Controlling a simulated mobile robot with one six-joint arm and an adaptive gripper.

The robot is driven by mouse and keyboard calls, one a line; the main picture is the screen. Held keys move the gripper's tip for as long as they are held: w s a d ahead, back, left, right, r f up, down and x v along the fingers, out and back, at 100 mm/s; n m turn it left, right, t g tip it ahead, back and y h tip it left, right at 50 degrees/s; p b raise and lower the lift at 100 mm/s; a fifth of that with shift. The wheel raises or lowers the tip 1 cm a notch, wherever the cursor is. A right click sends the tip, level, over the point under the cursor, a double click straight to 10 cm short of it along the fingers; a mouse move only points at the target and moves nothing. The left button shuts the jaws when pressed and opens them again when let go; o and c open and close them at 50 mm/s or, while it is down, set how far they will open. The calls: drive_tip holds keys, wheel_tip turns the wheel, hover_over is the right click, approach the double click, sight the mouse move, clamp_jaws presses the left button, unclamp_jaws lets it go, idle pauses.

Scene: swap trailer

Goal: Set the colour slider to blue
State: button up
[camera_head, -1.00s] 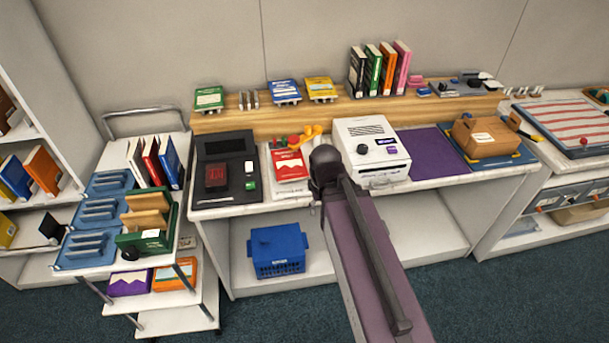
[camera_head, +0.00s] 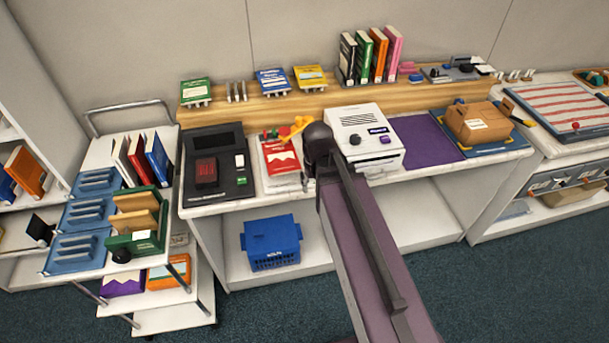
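I cannot pick out the colour slider for certain. A small grey and dark unit (camera_head: 459,69) with a black knob and blue bits sits at the right end of the wooden riser; its details are too small to read. A board with red and white stripes (camera_head: 558,104) lies on the right-hand counter, with a small red knob (camera_head: 575,126) at its front edge. My purple arm reaches from the bottom up to the counter, ending in a dark rounded joint in front of the white box. My gripper's fingers do not show.
The counter holds a black device (camera_head: 217,166), a red book (camera_head: 281,158), a white box with a black knob (camera_head: 367,137) and a brown box (camera_head: 475,123) on a blue mat. A loaded cart (camera_head: 90,255) stands left. A blue basket (camera_head: 271,242) is below. Carpet is clear at right front.

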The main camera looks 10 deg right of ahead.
drive_tip(key=w+r+p, duration=0.2)
drive_tip(key=w, duration=1.2)
drive_tip(key=shift+r, duration=0.3)
drive_tip(key=shift+w+f, duration=0.1)
drive_tip(key=shift+f, duration=0.1)
wheel_tip(320, 180, down, 14)
drive_tip(key=b, duration=1.3)
drive_tip(key=shift+r, duration=0.25)
clamp_jaws()
